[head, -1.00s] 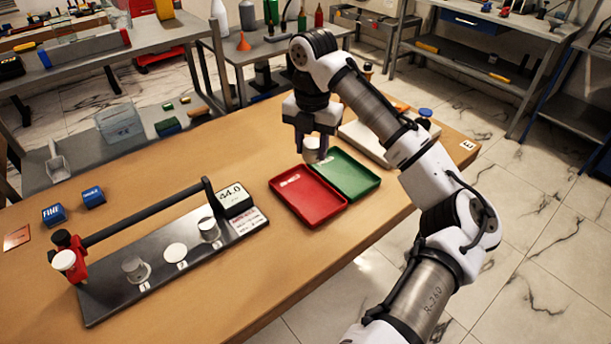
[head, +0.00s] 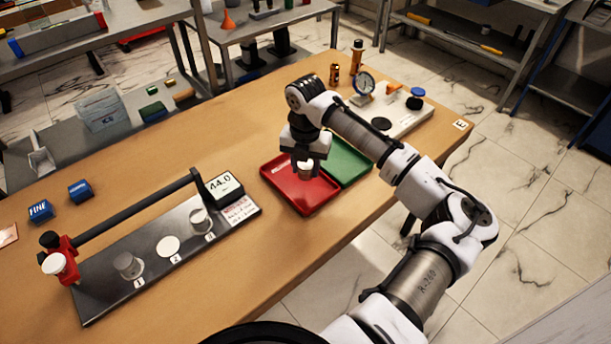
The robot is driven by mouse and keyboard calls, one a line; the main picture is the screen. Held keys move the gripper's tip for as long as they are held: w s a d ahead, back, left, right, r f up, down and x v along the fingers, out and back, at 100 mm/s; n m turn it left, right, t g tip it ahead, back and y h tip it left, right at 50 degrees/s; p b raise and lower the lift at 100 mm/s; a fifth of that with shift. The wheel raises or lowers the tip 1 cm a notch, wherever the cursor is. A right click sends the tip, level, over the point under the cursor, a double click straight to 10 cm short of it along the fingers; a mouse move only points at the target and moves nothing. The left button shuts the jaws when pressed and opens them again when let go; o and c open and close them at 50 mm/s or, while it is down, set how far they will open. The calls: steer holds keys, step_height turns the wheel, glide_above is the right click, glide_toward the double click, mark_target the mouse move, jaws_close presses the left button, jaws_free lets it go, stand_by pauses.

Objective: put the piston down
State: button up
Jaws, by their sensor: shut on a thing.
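My gripper (head: 305,162) is shut on a small pale metal piston (head: 305,170) and holds it upright over the red tray (head: 300,202), near the tray's back right side. I cannot tell whether the piston touches the tray floor. The label at the red tray's back left is partly visible. The green tray (head: 352,166) stands directly right of the red one, partly hidden by my arm.
The dark gauge plate (head: 118,297), with a bar, a display (head: 223,187) reading 44.0 and two metal cylinders, lies left. A dial gauge (head: 364,83) and pale stand (head: 408,120) are behind right. Blue boxes (head: 80,190) stand far left. Front wood is clear.

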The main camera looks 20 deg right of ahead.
mark_target(306, 188)
steer(key=shift+f+p, duration=0.4)
steer(key=shift+f, duration=2.15)
steer(key=shift+f, duration=0.2)
steer(key=o, duration=1)
step_height(306, 188, up, 12)
steer(key=b, duration=0.2)
steer(key=shift+r+b, duration=0.25)
steer(key=shift+b, duration=0.1)
